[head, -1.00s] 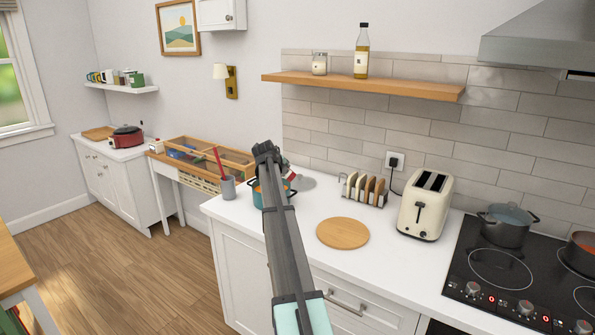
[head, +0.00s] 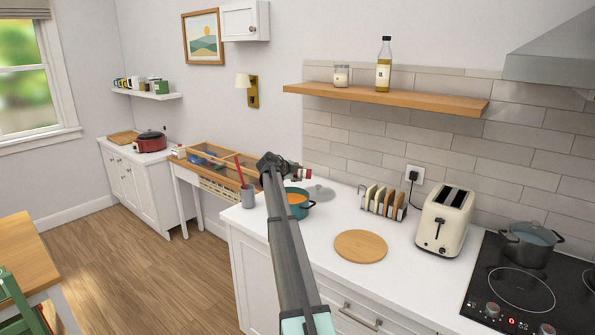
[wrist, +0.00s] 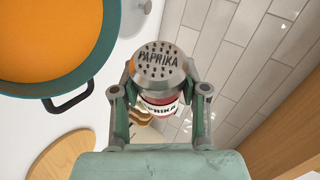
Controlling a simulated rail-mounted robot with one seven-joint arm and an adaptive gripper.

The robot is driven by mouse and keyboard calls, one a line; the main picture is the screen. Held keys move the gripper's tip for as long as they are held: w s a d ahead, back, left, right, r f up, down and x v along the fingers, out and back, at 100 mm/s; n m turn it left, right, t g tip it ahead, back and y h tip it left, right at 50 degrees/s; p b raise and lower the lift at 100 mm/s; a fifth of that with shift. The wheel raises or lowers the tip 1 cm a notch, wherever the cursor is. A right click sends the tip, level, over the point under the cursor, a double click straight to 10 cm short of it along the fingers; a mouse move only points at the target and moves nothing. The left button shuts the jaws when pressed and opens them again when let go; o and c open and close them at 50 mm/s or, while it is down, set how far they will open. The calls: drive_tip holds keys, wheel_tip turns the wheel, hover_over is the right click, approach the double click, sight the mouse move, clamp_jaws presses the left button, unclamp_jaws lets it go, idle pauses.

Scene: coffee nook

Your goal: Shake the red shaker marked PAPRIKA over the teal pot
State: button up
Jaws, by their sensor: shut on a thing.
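The red shaker marked PAPRIKA is held in my gripper. In the wrist view its grey perforated cap (wrist: 158,68) faces the camera, with a red body and white label partly hidden behind it. My gripper (wrist: 160,93) has a finger on each side of the shaker. In the head view the shaker (head: 304,174) shows small and red beside my gripper (head: 286,170), raised above the counter, lying roughly sideways. The teal pot (head: 304,208) stands below it on the counter, with orange contents, partly hidden by my arm. In the wrist view the pot (wrist: 112,45) is at upper left.
A grey lid (head: 320,193) lies behind the pot, and a grey cup (head: 248,196) with a red utensil stands left. A toast rack (head: 383,203), round board (head: 360,246) and toaster (head: 444,218) are to the right. A wooden shelf (head: 390,99) overhangs the back.

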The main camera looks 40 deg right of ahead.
drive_tip(key=n+h+p, duration=0.1)
drive_tip(key=p, duration=0.1)
drive_tip(key=shift+g+h+p, duration=0.3)
drive_tip(key=shift+g, duration=0.1)
drive_tip(key=shift+f+n+g+h+p, duration=0.2)
drive_tip(key=shift+n+g+h+p, duration=0.15)
drive_tip(key=shift+n+p, duration=0.4)
drive_tip(key=shift+f, duration=0.1)
drive_tip(key=shift+r+b, duration=0.75)
drive_tip(key=shift+r, duration=0.25)
wheel_tip(320, 180, down, 2)
drive_tip(key=b, duration=0.3)
drive_tip(key=shift+f, duration=0.1)
drive_tip(key=shift+r+b, duration=0.6)
drive_tip(key=shift+r, duration=0.5)
wheel_tip(320, 180, down, 2)
drive_tip(key=b, duration=0.3)
drive_tip(key=shift+f, duration=0.1)
